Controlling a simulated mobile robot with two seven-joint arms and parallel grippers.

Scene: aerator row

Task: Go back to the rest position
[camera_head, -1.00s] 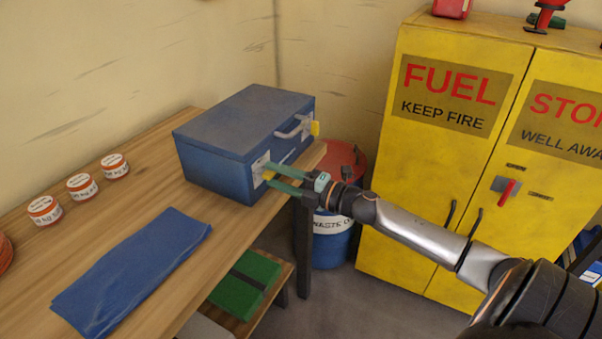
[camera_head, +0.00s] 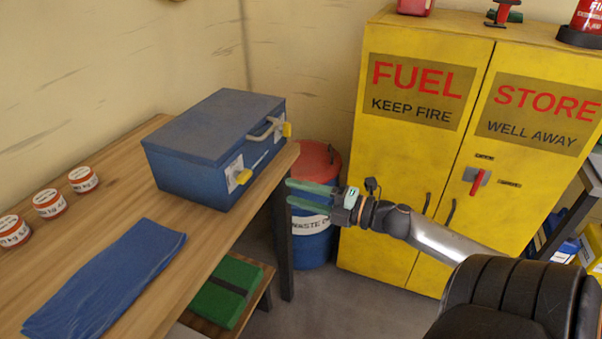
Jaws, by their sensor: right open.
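My right gripper (camera_head: 312,195) is open and empty, its two green fingers pointing left. It is in the air past the table's right edge, in front of the waste drum, and apart from the blue toolbox. The blue toolbox (camera_head: 208,138) stands closed on the wooden table, with a grey handle and two yellow latches on its front. My left gripper is not in view.
The wooden table (camera_head: 112,200) carries a blue cloth (camera_head: 105,280) and several small labelled tins (camera_head: 83,179). A blue waste drum (camera_head: 312,246) with a red lid stands beside it. A yellow fuel cabinet (camera_head: 395,170) stands behind my right arm. A green case (camera_head: 222,292) lies on the lower shelf.

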